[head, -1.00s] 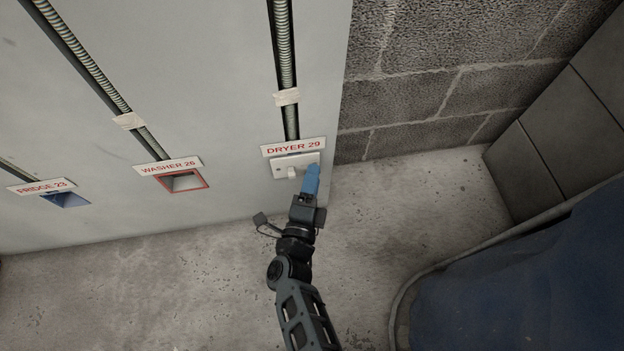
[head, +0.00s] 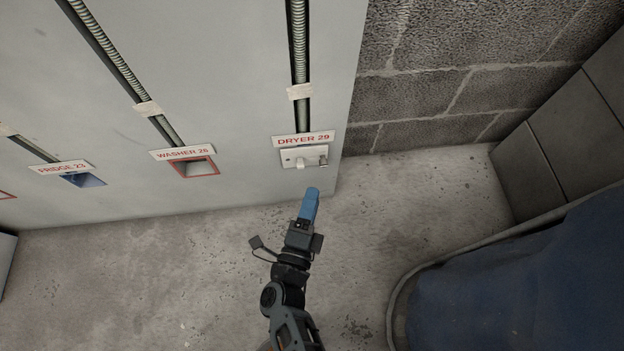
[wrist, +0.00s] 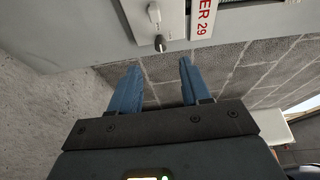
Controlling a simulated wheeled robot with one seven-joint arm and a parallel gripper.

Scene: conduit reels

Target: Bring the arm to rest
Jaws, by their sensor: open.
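My gripper (head: 311,192) has blue fingers and is held out in front of the pale panel, just below the DRYER 29 switch plate. In the wrist view its two fingers (wrist: 158,72) are apart with nothing between them. The white switch plate (head: 292,161) sits under the DRYER 29 label (head: 304,139) and carries a light toggle and a small metal knob. The toggle (wrist: 153,13) and the dark-tipped knob (wrist: 160,43) also show in the wrist view, beyond the fingertips. The gripper appears clear of the plate.
The WASHER 26 opening (head: 195,168) has a red frame, and the FRIDGE 23 opening (head: 84,180) is blue. A block wall (head: 430,90) stands right of the panel. A large dark blue object (head: 520,280) fills the lower right. Concrete floor (head: 150,270) is open at lower left.

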